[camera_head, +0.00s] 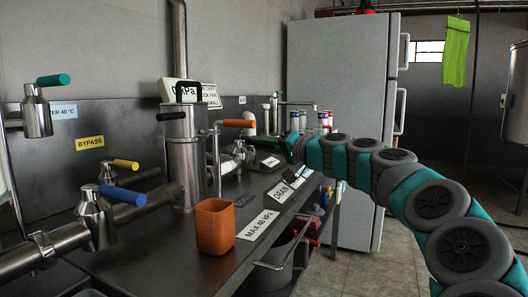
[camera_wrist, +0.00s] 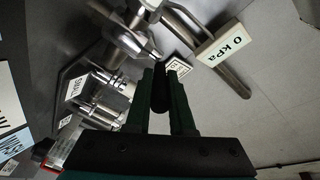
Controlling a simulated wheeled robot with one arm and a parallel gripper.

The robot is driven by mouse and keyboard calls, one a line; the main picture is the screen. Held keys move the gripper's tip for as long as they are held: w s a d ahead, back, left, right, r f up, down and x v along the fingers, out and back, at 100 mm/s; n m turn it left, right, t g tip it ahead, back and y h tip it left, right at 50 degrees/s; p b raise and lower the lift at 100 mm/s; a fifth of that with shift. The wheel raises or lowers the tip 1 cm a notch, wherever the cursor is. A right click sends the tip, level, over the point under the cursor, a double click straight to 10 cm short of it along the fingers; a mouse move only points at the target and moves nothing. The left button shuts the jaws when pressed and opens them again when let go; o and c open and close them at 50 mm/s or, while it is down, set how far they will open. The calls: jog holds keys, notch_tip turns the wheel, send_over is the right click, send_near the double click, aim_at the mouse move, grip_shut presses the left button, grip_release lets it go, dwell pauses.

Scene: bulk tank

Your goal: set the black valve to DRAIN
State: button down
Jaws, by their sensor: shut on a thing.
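My gripper (camera_wrist: 164,82) is shut on the black valve handle (camera_wrist: 160,92), a short dark bar between its two dark green fingers in the wrist view. A steel valve body (camera_wrist: 132,40) lies just beyond the fingertips. In the head view my gripper (camera_head: 265,143) reaches left from the end of my teal and grey arm, beside a steel valve body (camera_head: 239,151). The black handle cannot be made out there. Which mark the handle points to cannot be told. A DRAIN sign (camera_head: 282,194) stands nearer, at the bench's right edge.
Valves with orange (camera_head: 238,123), blue (camera_head: 123,195), yellow (camera_head: 125,164) and teal (camera_head: 54,80) handles stand along the pipes. An orange cup (camera_head: 214,227) stands on the dark bench. A white cabinet (camera_head: 340,75) stands behind. The floor (camera_head: 370,265) at right is clear.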

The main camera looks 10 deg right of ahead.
jog(key=a+m+t+h, duration=0.1)
jog(key=h, duration=0.1)
jog(key=s+a+m+t+h+p, duration=0.1)
jog(key=m+h, duration=0.1)
jog(key=h, duration=0.1)
jog(key=a+m+t+h, duration=0.1)
jog(key=m+h, duration=0.1)
jog(key=shift+s+a+t+h, duration=0.3)
jog(key=shift+s+a, duration=0.05)
jog(key=shift+m, duration=0.3)
jog(key=c, duration=0.8)
grip_release()
jog(key=shift+p+v, duration=0.3)
jog(key=shift+v, duration=3.65)
jog(key=shift+a, duration=0.2)
